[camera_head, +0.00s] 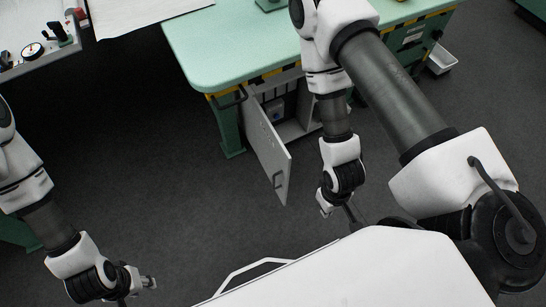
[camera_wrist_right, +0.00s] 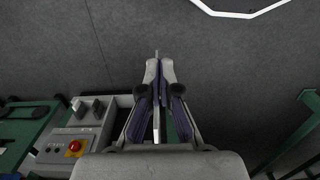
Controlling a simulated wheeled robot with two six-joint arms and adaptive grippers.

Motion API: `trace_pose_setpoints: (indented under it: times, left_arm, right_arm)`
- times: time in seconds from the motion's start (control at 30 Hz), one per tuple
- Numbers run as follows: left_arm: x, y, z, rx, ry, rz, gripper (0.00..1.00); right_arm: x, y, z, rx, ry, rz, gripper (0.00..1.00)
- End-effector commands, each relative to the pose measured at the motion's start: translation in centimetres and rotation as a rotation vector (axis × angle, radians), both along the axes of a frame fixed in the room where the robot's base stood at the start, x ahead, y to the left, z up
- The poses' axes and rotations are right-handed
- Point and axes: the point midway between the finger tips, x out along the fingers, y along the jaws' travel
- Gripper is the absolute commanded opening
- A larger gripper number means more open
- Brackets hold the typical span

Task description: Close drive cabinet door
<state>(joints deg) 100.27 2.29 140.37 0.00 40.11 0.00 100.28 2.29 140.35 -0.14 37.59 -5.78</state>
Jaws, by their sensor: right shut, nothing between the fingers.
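The grey drive cabinet door (camera_head: 268,150) hangs open below the green table, swung out toward me, with a dark handle near its lower free edge. The open cabinet (camera_head: 297,128) shows behind it. My right gripper (camera_head: 352,214) is to the right of the door, apart from it in the head view, partly behind my own body. In the right wrist view, its fingers (camera_wrist_right: 159,72) are shut and empty. A thin pale strip shows behind them; it may be the door's edge, I cannot be sure. My left gripper (camera_head: 140,290) is low at the left, far from the door; its jaw opening is unclear.
The green table (camera_head: 220,50) stands above the cabinet. A control box with a red button (camera_wrist_right: 75,147) is at lower left in the right wrist view. Dark floor (camera_head: 180,170) left of the door is clear.

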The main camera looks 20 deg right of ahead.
Motion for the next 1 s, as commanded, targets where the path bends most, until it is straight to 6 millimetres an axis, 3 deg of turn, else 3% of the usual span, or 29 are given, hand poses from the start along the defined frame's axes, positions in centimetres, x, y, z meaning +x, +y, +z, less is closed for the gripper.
trace_pose_setpoints:
  times: [0.07,0.17,0.27,0.33,0.4,0.5,0.67,1.0]
  left_arm:
    - [0.0,0.0,0.0,0.000,0.000,0.000,0.37]
    - [0.0,0.0,-0.4,0.000,0.000,0.000,0.37]
    - [0.0,0.0,-1.6,0.000,0.000,0.000,0.37]
    - [0.0,0.0,-2.6,0.000,0.000,0.000,0.37]
    - [0.0,0.0,-3.1,0.000,0.000,0.000,0.37]
    - [0.0,0.0,-3.7,0.000,0.000,0.000,0.37]
    - [0.0,0.0,-4.3,0.000,0.000,0.000,0.37]
    - [0.0,0.0,-8.8,0.000,0.000,0.000,0.37]
  right_arm:
    - [-1.0,0.3,-0.4,0.030,0.088,0.172,0.00]
    - [1.2,1.0,-2.2,0.091,0.186,0.578,0.00]
    - [8.2,2.4,-3.1,0.087,0.232,1.067,0.00]
    - [14.6,4.2,-2.4,0.016,0.243,1.348,0.00]
    - [19.2,6.1,-1.1,-0.070,0.217,1.472,0.00]
    - [22.9,8.3,0.3,-0.155,0.152,1.536,0.00]
    - [23.5,8.4,0.4,-0.178,0.141,1.545,0.00]
    - [23.4,6.8,-6.5,-0.174,0.141,1.542,0.00]
